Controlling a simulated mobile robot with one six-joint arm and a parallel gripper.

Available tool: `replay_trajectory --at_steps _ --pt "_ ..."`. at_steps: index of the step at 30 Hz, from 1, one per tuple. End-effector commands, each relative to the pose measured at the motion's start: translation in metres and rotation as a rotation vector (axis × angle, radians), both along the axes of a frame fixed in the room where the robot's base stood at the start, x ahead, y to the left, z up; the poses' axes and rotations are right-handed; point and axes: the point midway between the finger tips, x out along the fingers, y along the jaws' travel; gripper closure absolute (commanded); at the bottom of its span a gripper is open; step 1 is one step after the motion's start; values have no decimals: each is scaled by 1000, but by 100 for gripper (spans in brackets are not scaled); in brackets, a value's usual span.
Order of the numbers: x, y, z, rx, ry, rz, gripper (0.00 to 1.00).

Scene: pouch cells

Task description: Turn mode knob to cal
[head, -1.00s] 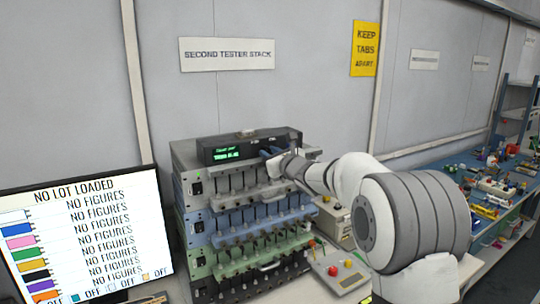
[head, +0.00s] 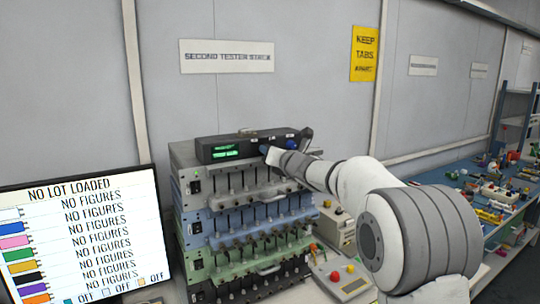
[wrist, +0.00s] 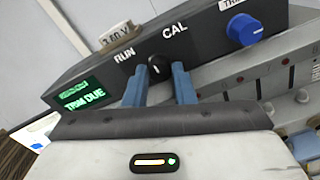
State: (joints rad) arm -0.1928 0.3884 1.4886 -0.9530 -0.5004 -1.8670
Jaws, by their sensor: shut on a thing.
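The mode knob (wrist: 158,68) is small and black, on the front of the dark tester box (head: 220,142). In the wrist view the RUN label is at its upper left and the CAL label at its upper right. A faint pale mark shows on the knob, and its exact direction is hard to read. My gripper (wrist: 160,84) has its two blue fingers on either side of the knob, shut on it. In the head view my gripper (head: 267,153) is at the box's front and hides the knob.
A blue knob (wrist: 245,30) under a TRIM label is close to the right of the mode knob. A green display (wrist: 85,95) at the left reads TRIM DUE. A small tag (wrist: 118,36) stands on the box. Tester drawers (head: 245,183) are stacked below.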

Motion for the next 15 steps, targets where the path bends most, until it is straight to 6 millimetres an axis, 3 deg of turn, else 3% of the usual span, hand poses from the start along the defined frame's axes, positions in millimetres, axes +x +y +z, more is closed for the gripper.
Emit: replay_trajectory --at_steps 15 --pt "0 0 -1 24 18 -1 99"
